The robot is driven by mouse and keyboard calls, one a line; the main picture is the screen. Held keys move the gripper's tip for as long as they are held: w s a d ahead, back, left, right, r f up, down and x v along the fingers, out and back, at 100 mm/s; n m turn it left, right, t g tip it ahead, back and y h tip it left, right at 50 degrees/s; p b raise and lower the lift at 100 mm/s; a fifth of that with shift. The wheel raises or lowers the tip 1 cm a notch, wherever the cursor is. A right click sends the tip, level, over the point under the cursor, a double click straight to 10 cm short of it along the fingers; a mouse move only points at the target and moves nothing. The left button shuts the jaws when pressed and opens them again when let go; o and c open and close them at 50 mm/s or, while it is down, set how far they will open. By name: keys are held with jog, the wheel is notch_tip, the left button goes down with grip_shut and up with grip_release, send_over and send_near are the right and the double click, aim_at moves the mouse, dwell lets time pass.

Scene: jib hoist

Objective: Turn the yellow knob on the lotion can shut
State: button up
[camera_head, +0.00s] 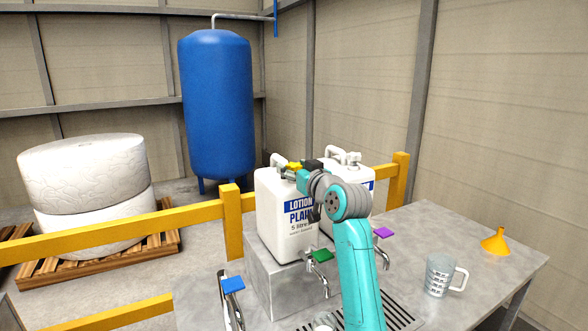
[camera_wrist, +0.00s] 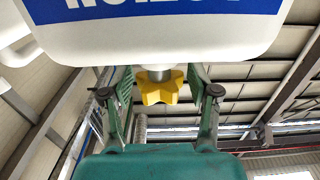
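The lotion can (camera_head: 277,215) is a white jug with a blue "LOTION" label, standing upright on a grey block. The yellow knob (camera_head: 294,166) is at its top, partly hidden by my arm. In the wrist view the yellow star-shaped knob (camera_wrist: 158,90) sits on a short metal stem against the can's white body (camera_wrist: 150,35), which appears upside down. My gripper (camera_wrist: 158,80) is open, one finger on each side of the knob with gaps between. In the head view my gripper (camera_head: 303,181) is at the can's top, its fingers mostly hidden.
A second white can (camera_head: 352,160) stands beside the lotion can, partly behind my arm. Taps with green (camera_head: 320,256), purple (camera_head: 383,232) and blue (camera_head: 232,285) handles stick out nearby. A measuring jug (camera_head: 439,275) and orange funnel (camera_head: 495,242) stand at right. A yellow rail (camera_head: 120,235) runs behind.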

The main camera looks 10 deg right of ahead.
jog(key=c, duration=0.8)
jog(key=shift+m+h, duration=0.3)
jog(key=shift+h, duration=0.2)
jog(key=m+h, duration=0.2)
jog(key=h, duration=0.1)
jog(key=shift+a+t+h, duration=0.1)
jog(key=shift+t+h, duration=0.2)
jog(key=shift+t, duration=0.1)
jog(key=m+h, duration=0.3)
jog(key=h, duration=0.1)
jog(key=m+g+h, duration=0.1)
jog(key=m+h, duration=0.2)
jog(key=h, duration=0.1)
jog(key=shift+g+h, duration=0.3)
jog(key=m+g+h, duration=0.5)
jog(key=h, duration=0.1)
jog(key=shift+h, duration=0.3)
jog(key=shift+m+g+h, duration=1.2)
jog(key=shift+m+g, duration=0.6)
jog(key=shift+g, duration=0.5)
jog(key=shift+f+m+g+h, duration=0.1)
jog(key=shift+m+g+h, duration=0.2)
jog(key=shift+m+g, duration=0.35)
